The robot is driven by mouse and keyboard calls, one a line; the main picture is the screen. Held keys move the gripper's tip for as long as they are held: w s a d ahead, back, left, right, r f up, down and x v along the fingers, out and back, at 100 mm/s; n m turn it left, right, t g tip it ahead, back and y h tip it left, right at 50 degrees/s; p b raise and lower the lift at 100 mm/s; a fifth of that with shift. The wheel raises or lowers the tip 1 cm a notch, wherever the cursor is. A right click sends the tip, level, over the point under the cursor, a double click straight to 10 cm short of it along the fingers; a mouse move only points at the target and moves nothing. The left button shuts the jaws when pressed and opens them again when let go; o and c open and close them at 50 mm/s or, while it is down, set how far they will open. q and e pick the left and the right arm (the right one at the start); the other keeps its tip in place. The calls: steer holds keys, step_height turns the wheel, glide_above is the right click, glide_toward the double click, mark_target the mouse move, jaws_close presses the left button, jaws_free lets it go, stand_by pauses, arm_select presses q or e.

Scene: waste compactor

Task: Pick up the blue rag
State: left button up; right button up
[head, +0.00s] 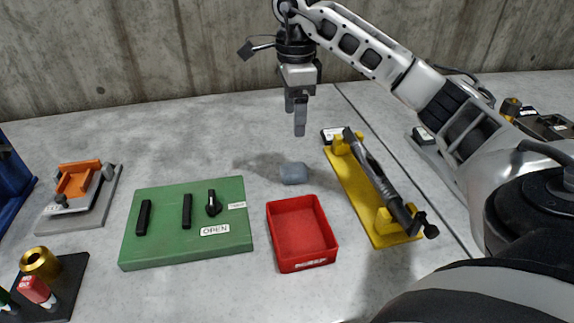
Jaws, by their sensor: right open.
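The blue rag (294,173) is a small grey-blue lump lying on the grey table, just behind the red tray. My right gripper (298,118) hangs pointing down above and slightly behind the rag, apart from it. The gripper is open, with nothing seen between its fingers. My right arm reaches in from the right. My left gripper is not in this view.
A red tray (282,228) stands in front of the rag. A green panel (160,240) marked OPEN lies to the left. A yellow stand (360,205) with a dark tool (378,177) is on the right. A concrete wall (140,50) closes the back.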

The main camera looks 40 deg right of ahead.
glide_above(294, 168)
step_height(294, 168, down, 8)
steer(key=shift+w+d+r, duration=0.1)
step_height(294, 168, down, 5)
steer(key=shift+f+p, duration=0.1)
steer(key=shift+p, duration=0.5)
steer(key=c, duration=1.1)
